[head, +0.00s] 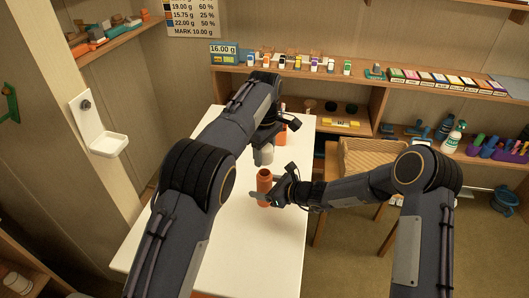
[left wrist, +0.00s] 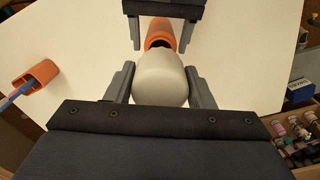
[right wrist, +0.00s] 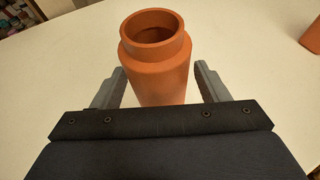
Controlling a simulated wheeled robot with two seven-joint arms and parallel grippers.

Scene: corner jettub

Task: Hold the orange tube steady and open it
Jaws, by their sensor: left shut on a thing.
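The orange tube (head: 264,188) stands upright on the white table, and its top is open. It also shows in the right wrist view (right wrist: 158,75), its mouth empty as far as I see. My left gripper (head: 264,143) is shut on a pale grey cap (left wrist: 161,78), held above and apart from the tube. My right gripper (right wrist: 159,68) is low at the tube, one finger on each side. The fingertips lie close to its wall; I cannot tell whether they touch.
The white table (head: 235,240) has free room in front of the tube. An orange holder (left wrist: 35,75) with a blue thing in it stands farther back. A shelf (head: 370,85) of small goods runs along the back.

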